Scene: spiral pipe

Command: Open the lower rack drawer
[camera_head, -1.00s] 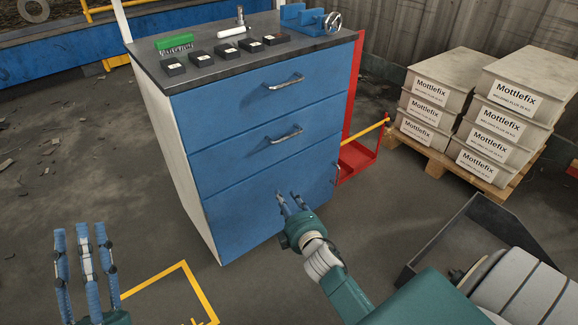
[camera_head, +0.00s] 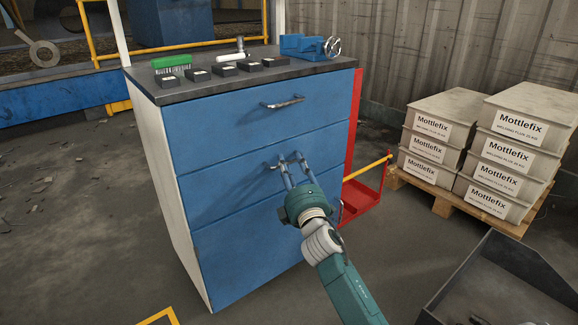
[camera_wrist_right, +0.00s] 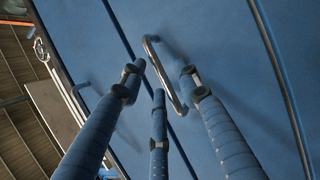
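The blue cabinet has a top drawer (camera_head: 230,115) with a silver handle (camera_head: 283,102) and a drawer below it (camera_head: 235,168) with its own handle (camera_head: 274,166). Both drawers are shut. My right gripper (camera_head: 290,160) is at the lower drawer's handle and partly hides it. In the right wrist view, this handle (camera_wrist_right: 152,50) lies between my spread right fingers (camera_wrist_right: 160,90), with one finger on its right and two on its left. The fingers look open, not closed on it; contact cannot be told. My left gripper is out of view.
A larger blue front (camera_head: 250,250) is below the drawers. The dark cabinet top (camera_head: 210,92) holds small black boxes, a green item and a blue vise (camera_head: 303,46). A red stand (camera_head: 360,200) and a pallet (camera_head: 440,200) of boxes are at right; a dark bin (camera_head: 490,275) is nearer.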

